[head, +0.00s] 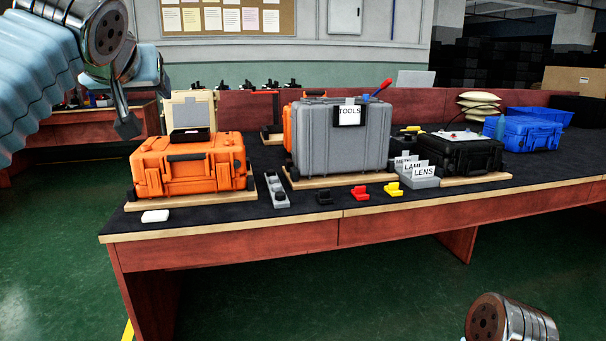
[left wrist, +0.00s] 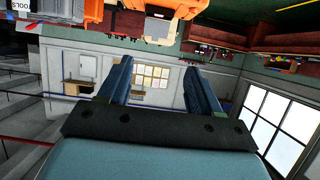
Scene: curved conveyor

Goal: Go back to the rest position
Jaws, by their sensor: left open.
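My left gripper (head: 127,120) is raised at the upper left of the head view, in front of the orange case and the table's left end. In the left wrist view its two fingers (left wrist: 160,80) stand wide apart with nothing between them. That view looks out at the room upside down, with a wall and windows behind the fingers. A metal link of my right arm (head: 508,320) shows at the bottom right of the head view. My right gripper is out of view.
Green floor in front is clear.

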